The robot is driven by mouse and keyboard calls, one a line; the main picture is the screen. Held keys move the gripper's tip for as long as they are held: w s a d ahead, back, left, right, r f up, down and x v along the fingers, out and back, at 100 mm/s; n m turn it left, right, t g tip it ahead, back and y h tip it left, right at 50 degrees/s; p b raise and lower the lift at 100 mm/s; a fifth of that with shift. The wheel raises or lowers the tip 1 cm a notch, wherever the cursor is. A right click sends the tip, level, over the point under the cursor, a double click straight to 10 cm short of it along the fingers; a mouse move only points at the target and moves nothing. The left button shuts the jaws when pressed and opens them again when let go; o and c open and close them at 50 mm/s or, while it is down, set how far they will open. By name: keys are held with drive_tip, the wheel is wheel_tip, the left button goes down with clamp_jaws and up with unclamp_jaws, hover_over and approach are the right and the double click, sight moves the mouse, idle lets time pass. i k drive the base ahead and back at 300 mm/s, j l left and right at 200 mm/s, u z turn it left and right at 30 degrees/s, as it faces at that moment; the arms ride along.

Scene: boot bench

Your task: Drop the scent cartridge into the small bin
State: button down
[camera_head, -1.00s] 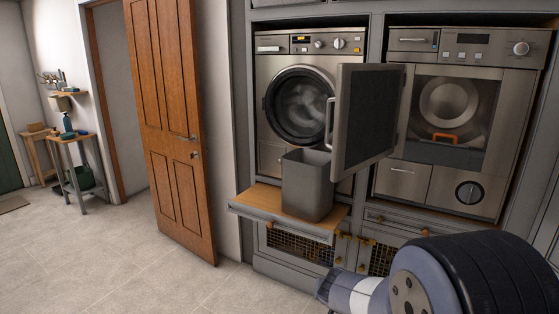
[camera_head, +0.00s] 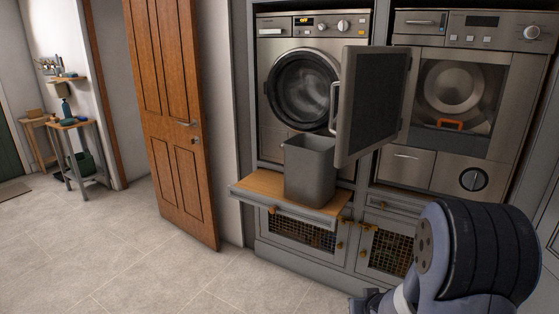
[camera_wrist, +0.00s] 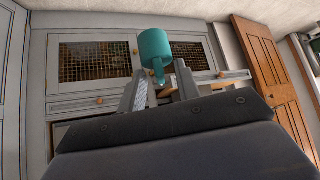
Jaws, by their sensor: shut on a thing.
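The teal scent cartridge (camera_wrist: 155,46) is held in my gripper (camera_wrist: 160,88) in the wrist view, its narrow end between the two fingers and its wider round end sticking out beyond them. The small bin (camera_head: 309,170) is a grey, open-topped container standing upright on the pulled-out wooden shelf in the head view. Its inside bottom is hidden. In the head view my arm is at the lower right, to the right of the bin and lower in the picture, and the cartridge does not show there. I cannot make out the bin in the wrist view.
A grey door panel (camera_head: 372,100) stands swung open just right of the bin. The wooden shelf (camera_head: 262,184) juts out below the washing machine (camera_head: 301,85). A second appliance (camera_head: 455,100) is at right. A brown door (camera_head: 172,120) stands left. The floor (camera_head: 150,265) at front left is clear.

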sight(311, 204)
drive_tip(key=i+j, duration=0.5)
drive_tip(key=i, duration=0.15)
drive_tip(key=i+j+u, duration=0.1)
drive_tip(key=i+j, duration=0.35)
drive_tip(key=i, duration=0.2)
